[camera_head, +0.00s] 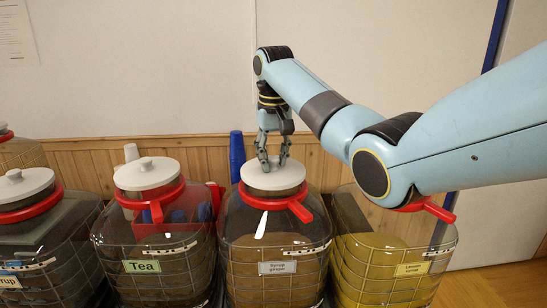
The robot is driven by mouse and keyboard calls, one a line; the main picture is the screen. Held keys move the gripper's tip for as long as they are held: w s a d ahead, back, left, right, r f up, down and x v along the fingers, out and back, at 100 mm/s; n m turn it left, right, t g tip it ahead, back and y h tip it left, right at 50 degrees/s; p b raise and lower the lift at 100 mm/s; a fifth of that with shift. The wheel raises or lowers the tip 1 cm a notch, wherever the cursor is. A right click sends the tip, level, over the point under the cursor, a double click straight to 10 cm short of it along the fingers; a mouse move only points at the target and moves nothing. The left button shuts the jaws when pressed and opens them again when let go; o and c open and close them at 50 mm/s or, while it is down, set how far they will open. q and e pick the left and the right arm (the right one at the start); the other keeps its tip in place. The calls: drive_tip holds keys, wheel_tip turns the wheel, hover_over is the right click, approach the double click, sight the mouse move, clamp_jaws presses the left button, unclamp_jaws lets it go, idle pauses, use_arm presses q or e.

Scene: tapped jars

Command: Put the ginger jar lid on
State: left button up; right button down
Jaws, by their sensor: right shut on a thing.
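The ginger jar (277,252) is a clear, ribbed jar labelled "Syrup ginger", with brown contents and a red collar with a handle (299,210). Its round white lid (273,178) is level over the jar's mouth. I cannot tell whether it rests fully on the rim or is slightly above it. My right gripper (273,165) points down from above and is shut on the knob at the lid's middle, which its fingers hide. My left gripper is not in view.
The Tea jar (150,240) stands close on the left, with its white lid on; another lidded jar (40,245) is further left. A yellow lemon jar (390,262) is on the right, its top hidden by my arm. Blue cups (237,155) and a wall are behind.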

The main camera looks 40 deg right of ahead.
drive_tip(key=c, duration=0.9)
unclamp_jaws()
drive_tip(key=shift+c, duration=0.2)
